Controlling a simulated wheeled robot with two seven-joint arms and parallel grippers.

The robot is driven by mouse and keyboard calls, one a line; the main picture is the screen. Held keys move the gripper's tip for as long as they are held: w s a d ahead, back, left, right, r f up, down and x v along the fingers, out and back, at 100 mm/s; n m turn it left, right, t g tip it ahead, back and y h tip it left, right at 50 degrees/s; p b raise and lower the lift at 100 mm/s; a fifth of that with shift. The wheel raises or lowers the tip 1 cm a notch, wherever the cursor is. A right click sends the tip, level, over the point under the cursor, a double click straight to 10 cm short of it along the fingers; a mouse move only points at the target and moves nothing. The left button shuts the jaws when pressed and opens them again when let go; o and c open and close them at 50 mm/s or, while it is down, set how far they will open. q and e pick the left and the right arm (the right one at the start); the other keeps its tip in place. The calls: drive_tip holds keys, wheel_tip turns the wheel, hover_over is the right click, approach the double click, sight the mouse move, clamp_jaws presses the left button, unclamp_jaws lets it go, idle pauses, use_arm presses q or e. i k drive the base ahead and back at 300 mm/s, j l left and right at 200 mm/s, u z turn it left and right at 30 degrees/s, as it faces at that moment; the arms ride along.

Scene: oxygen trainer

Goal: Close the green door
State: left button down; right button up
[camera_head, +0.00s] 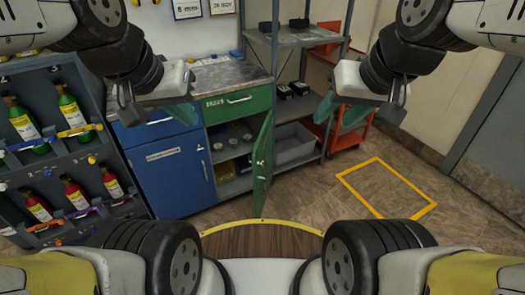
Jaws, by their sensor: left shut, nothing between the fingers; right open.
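The green door (263,168) stands open on the right part of a low cabinet, swung out toward me with a light handle on it. Shelves with small pale items show in the opening. A green drawer (238,103) above it looks shut. My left gripper (184,112) is shut and empty, in front of the blue part of the cabinet, to the left of the door. My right gripper (338,112) is open and empty, to the right of the door in the picture. Neither gripper appears to touch the door.
A blue door (178,178) is shut beside the opening. A rack of bottles (75,75) stands at left. A grey shelf unit (290,38) with a grey bin (293,150) and an orange cart (350,139) stand at right. A yellow floor square (410,212) marks clear floor.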

sight(261, 151)
drive_tip(key=i+l+u, duration=0.4)
drive_tip(key=i+l, duration=0.6)
drive_tip(key=k+j+z, duration=0.1)
drive_tip(key=k+j, duration=0.15)
drive_tip(key=j, duration=0.1)
